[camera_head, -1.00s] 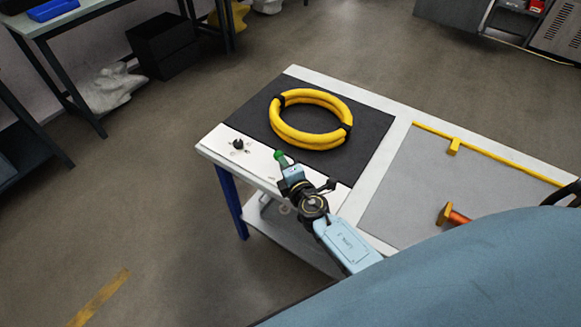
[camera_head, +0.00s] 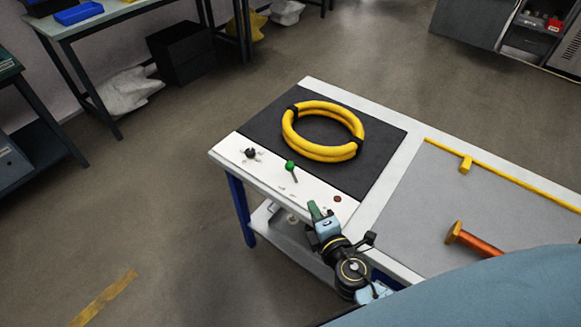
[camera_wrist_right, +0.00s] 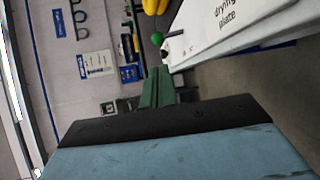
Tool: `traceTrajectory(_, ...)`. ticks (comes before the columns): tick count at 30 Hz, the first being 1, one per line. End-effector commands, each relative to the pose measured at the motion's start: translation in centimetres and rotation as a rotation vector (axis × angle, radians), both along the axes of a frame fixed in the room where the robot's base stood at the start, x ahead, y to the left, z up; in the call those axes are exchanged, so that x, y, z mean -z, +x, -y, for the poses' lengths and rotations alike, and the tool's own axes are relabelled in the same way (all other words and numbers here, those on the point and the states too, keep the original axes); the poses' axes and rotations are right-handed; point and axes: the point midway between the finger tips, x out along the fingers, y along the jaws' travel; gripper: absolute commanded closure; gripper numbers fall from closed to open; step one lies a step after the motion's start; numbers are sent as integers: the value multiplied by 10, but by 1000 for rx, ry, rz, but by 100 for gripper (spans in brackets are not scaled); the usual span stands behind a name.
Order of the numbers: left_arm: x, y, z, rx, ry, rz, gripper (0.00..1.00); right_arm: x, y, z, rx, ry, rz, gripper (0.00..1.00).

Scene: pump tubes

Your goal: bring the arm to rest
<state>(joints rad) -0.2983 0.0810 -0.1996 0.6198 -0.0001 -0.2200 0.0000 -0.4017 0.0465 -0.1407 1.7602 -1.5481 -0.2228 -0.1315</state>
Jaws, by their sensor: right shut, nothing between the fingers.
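My right gripper (camera_head: 314,212) is in front of the white near strip of the table (camera_head: 395,170) in the head view, its green fingers together and empty. In the right wrist view the shut green fingers (camera_wrist_right: 158,88) stand in the middle. A green-knobbed lever (camera_head: 290,166) stands on the white strip, apart from the gripper; its green knob (camera_wrist_right: 128,44) also shows in the wrist view. A coiled yellow tube (camera_head: 322,130) with black bands lies on the dark mat (camera_head: 385,130). My left gripper is not in view.
A black knob (camera_head: 250,153) stands at the strip's left end. An orange cylinder with a yellow flange (camera_head: 456,232) lies on the grey area, with a yellow bar (camera_head: 500,176) behind it. Open floor (camera_head: 180,220) lies left of the table.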

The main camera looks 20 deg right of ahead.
Motion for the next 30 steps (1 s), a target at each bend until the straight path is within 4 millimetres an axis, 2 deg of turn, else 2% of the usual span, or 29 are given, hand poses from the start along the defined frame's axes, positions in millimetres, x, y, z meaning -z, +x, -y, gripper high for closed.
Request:
traceTrajectory(5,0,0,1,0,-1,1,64,0,-1,0,0,0,0,100)
traceTrajectory(8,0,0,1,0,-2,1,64,8,-2,0,3,18,-18,100)
traceTrajectory(11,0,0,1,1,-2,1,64,40,-11,0,23,95,-90,100)
traceTrajectory(14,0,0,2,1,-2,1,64,96,-33,0,73,237,-222,100)
traceTrajectory(15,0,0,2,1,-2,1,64,123,-46,0,106,306,-286,100)
traceTrajectory(17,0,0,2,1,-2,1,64,162,-69,2,168,411,-385,100)
traceTrajectory(18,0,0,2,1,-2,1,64,187,-86,3,214,478,-448,100)
traceTrajectory(20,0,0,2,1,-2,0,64,221,-114,4,296,575,-540,100)
traceTrajectory(21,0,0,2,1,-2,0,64,242,-135,6,355,638,-598,100)
traceTrajectory(25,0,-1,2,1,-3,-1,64,298,-208,12,582,821,-767,100)
traceTrajectory(27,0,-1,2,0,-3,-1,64,320,-247,16,714,900,-836,100)
traceTrajectory(30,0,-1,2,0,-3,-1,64,340,-295,21,889,988,-904,100)
